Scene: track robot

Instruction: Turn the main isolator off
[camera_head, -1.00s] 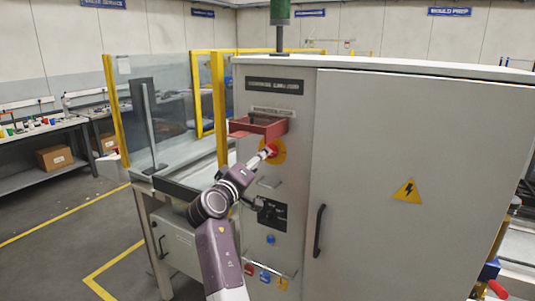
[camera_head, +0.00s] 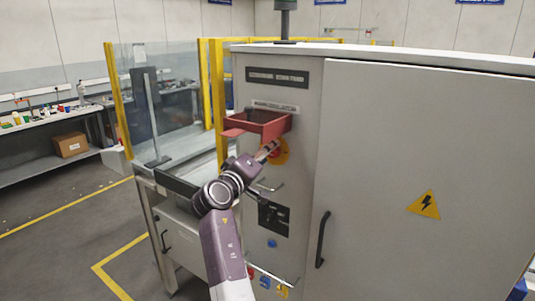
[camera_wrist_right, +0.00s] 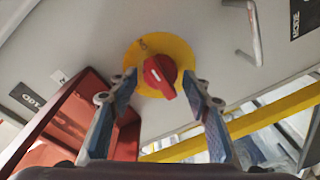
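The main isolator is a red rotary knob (camera_wrist_right: 160,76) on a round yellow plate (camera_wrist_right: 143,50), on the grey cabinet front. In the right wrist view its grip bar slants toward the lower right. My right gripper (camera_wrist_right: 161,82) is open, its two fingers spread to either side of the knob with gaps visible. In the head view my right gripper (camera_head: 266,152) reaches up to the yellow plate (camera_head: 281,156) and mostly hides the knob. A red box-shaped cover (camera_head: 272,129) sticks out just above the plate. My left gripper is not in view.
Below the isolator are a thin metal handle (camera_head: 270,188), a black panel (camera_head: 273,218) and a blue button (camera_head: 272,243). The cabinet door (camera_head: 400,140) with a black handle (camera_head: 322,240) is to the right. Yellow-framed clear guarding (camera_head: 160,95) stands left.

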